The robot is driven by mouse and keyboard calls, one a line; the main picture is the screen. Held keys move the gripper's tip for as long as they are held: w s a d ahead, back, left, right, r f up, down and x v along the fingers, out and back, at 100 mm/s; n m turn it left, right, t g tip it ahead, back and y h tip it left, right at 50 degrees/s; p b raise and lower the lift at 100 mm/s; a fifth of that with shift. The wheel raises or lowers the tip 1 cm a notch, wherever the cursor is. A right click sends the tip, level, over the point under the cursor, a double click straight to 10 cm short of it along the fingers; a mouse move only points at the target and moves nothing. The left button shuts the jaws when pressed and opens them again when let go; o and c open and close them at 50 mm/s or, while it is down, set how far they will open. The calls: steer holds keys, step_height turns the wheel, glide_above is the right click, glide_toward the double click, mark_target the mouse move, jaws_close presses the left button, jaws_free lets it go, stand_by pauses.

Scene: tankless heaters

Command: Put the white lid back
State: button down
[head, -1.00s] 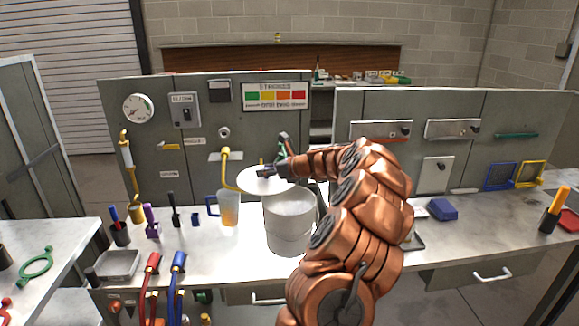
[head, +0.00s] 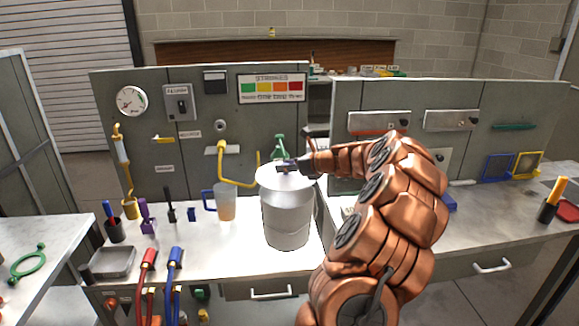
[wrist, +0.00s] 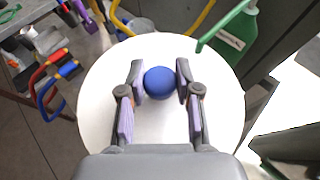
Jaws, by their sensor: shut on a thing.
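The white lid (head: 284,179) is a round disc. In the head view it sits over the mouth of the white bucket (head: 287,222), covering its opening; I cannot tell if it is fully seated. In the wrist view the lid (wrist: 110,100) fills the middle, with a round blue knob (wrist: 160,82) at its centre. My gripper (wrist: 160,80) is shut on this knob, a finger on each side. In the head view my gripper (head: 284,168) is at the lid's top, and the knob is mostly hidden by it. The bucket is hidden under the lid in the wrist view.
A mug of amber liquid (head: 226,204) with a blue handle stands left of the bucket. A yellow pipe (head: 236,182) bends from the panel close behind. A grey tray (head: 112,262) and red and blue hose handles (head: 174,258) are at the front left. Bench front of the bucket is clear.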

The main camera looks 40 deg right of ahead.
mark_target(290, 181)
steer(key=shift+f+b, duration=2.3)
steer(key=shift+f, duration=0.15)
steer(key=shift+f, duration=0.4)
steer(key=c, duration=0.7)
jaws_free()
steer(key=shift+s+d+r, duration=0.15)
steer(key=shift+s+r, duration=0.05)
steer(key=shift+s, duration=0.3)
steer(key=v, duration=1.1)
steer(key=shift+f, duration=0.1)
